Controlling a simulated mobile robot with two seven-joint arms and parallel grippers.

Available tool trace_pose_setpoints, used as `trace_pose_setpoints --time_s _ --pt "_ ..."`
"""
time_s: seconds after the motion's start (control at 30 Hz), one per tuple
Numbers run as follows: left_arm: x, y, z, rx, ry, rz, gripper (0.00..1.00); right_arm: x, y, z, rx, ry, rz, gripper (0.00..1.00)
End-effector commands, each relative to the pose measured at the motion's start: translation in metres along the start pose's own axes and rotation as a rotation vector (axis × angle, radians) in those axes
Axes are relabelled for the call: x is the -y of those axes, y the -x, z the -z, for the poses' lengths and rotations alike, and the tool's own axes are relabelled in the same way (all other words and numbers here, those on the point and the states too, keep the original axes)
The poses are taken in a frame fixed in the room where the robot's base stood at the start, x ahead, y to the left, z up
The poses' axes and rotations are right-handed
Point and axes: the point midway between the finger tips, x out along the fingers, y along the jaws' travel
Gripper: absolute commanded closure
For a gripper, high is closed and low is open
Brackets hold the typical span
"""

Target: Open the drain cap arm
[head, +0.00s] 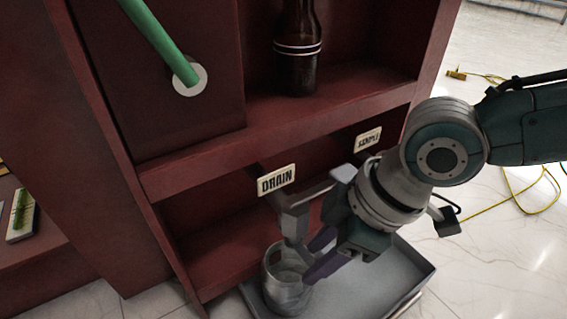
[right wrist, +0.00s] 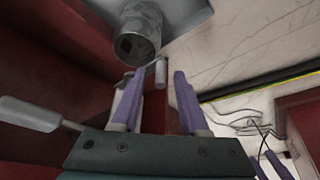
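My right gripper (head: 310,262) reaches in from the right, low in front of the red cabinet. Its purple fingers are apart, just below and right of the grey drain fitting (head: 294,218) under the DRAIN label (head: 277,180). In the right wrist view the open right gripper (right wrist: 158,75) has a small grey rod end (right wrist: 160,72) showing between its fingertips. A pale grey piece shows beside the left finger; I cannot tell whether they touch. Which grey part is the drain cap arm is not clear.
A metal cup (head: 287,284) stands below the drain fitting on a grey tray (head: 405,262), close to my fingers. A SAMPLE label (head: 367,139) is to the right. A brown bottle (head: 298,55) stands on the shelf above. A yellow cable (head: 515,200) lies on the floor.

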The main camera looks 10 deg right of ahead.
Motion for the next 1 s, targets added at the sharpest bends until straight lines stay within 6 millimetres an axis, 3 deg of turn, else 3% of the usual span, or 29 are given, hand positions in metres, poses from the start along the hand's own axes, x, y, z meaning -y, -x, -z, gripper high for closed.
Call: trace_pose_setpoints --time_s 0.03,0.37,1.0 --pt "0.0004 0.0000 -0.0001 0.000 -0.002 0.001 0.00 0.0000 0.0001 -0.0001 0.000 0.000 0.000 0.63" --pt "0.0013 -0.0001 -0.0004 0.001 -0.005 0.004 0.00 0.0000 0.0001 -0.0003 0.000 0.000 0.000 1.00" --pt "-0.0008 -0.0001 0.0001 0.000 0.003 -0.002 0.00 0.0000 0.0000 -0.0005 0.001 0.000 0.000 1.00"
